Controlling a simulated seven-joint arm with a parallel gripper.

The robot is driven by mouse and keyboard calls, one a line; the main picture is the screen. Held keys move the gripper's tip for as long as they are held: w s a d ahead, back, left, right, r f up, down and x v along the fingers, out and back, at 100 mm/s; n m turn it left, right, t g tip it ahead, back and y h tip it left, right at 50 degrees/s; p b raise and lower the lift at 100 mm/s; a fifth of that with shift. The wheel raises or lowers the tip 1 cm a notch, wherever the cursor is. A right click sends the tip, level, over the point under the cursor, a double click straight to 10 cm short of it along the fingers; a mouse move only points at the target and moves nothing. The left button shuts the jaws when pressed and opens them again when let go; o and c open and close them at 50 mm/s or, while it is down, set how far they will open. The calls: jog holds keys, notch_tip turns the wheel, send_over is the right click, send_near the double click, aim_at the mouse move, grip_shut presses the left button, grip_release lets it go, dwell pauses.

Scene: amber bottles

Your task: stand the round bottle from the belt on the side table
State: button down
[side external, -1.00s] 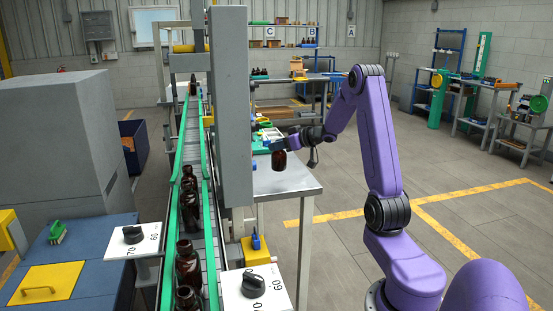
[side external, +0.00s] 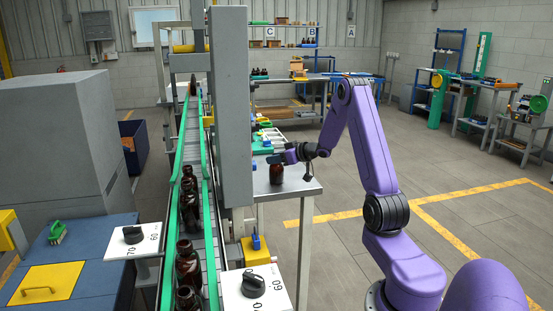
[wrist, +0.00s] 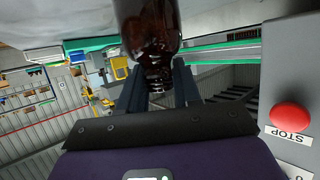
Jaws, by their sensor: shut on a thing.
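The round brown bottle (side external: 276,175) is upright over the near part of the side table (side external: 302,187). Its base is at or very close to the tabletop; I cannot tell whether it touches. My gripper (side external: 277,158) is shut on its neck from the side. In the wrist view, the fingers (wrist: 160,92) stand either side of the bottle's ridged neck, and the dark glass body (wrist: 148,25) fills the top middle. The belt (side external: 211,240) runs to the left of the table, between green rails, and carries several other brown bottles (side external: 188,262).
A tall grey post (side external: 231,100) stands between belt and table. A red stop button (wrist: 290,117) shows at the right of the wrist view.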

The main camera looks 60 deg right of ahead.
jog(key=c, duration=0.8)
grip_release()
jog(key=shift+f, duration=0.1)
jog(key=shift+s+r, duration=0.3)
jog(key=shift+s, duration=0.05)
jog(key=v, duration=1.1)
jog(key=shift+s+r, duration=0.1)
